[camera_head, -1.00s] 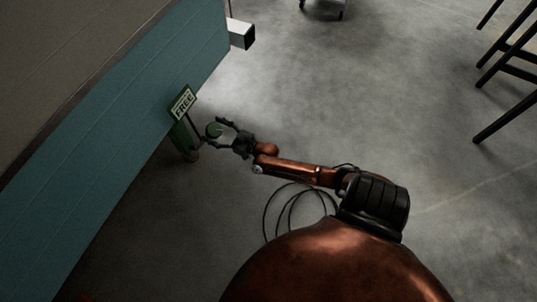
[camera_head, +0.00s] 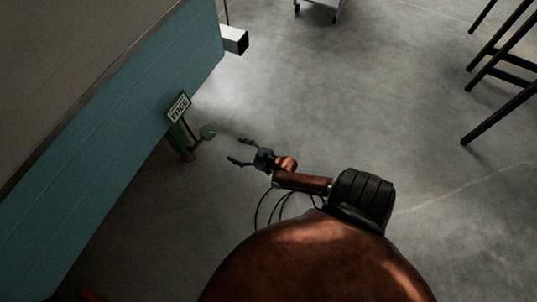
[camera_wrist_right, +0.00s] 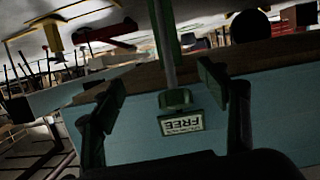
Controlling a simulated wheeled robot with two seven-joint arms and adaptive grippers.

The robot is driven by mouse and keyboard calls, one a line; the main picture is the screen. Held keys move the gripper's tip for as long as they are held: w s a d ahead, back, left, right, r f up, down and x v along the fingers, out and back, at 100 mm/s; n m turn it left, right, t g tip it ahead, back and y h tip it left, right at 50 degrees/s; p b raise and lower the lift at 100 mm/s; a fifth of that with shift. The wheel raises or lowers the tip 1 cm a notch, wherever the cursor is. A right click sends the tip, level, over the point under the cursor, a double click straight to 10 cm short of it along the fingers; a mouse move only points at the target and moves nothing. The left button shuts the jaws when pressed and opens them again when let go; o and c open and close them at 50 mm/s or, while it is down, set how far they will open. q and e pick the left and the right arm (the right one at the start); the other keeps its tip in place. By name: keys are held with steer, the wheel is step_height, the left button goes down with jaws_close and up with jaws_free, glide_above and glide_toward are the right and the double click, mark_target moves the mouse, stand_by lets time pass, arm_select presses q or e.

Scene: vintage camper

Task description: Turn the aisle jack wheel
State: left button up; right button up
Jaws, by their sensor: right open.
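The green jack (camera_head: 181,138) stands on the floor against the blue camper side, with its round green wheel (camera_head: 208,132) sticking out to the right. A sign reading FREE (camera_head: 179,107) is on the jack and also shows upside down in the right wrist view (camera_wrist_right: 183,123). My right gripper (camera_head: 237,150) is open and empty, its fingers pointing toward the wheel from the right with a clear gap. In the right wrist view, its two fingers (camera_wrist_right: 160,95) are spread apart, with a green post (camera_wrist_right: 168,50) showing between and beyond them. My left gripper is out of view.
The blue camper wall (camera_head: 100,170) borders the left side. A white square beam end (camera_head: 235,40) juts out beyond the jack. Dark cables (camera_head: 268,205) lie below my right arm. A dark stool (camera_head: 505,85) stands at far right. Open concrete floor lies between.

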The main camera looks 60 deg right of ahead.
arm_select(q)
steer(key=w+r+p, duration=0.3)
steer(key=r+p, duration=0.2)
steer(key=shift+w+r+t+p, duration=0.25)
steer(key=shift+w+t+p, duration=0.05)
arm_select(e)
steer(key=s+f+g, duration=0.4)
steer(key=s+f, duration=0.6)
steer(key=s, duration=0.5)
steer(key=shift+a+f+g+h, duration=0.35)
steer(key=shift+g+h, duration=0.05)
arm_select(q)
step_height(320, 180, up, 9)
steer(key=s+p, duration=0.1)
steer(key=p, duration=1)
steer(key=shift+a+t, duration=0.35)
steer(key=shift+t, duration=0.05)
arm_select(e)
steer(key=s+a+f+g, duration=0.2)
steer(key=s+a+g, duration=0.1)
steer(key=s, duration=1.1)
steer(key=s+a+f+g, duration=0.2)
steer(key=s+a+g, duration=0.1)
steer(key=s, duration=1.1)
steer(key=s+a+f+g, duration=0.2)
steer(key=s+a+g, duration=0.2)
steer(key=s, duration=1)
steer(key=shift+a+f, duration=0.3)
steer(key=shift+a, duration=0.15)
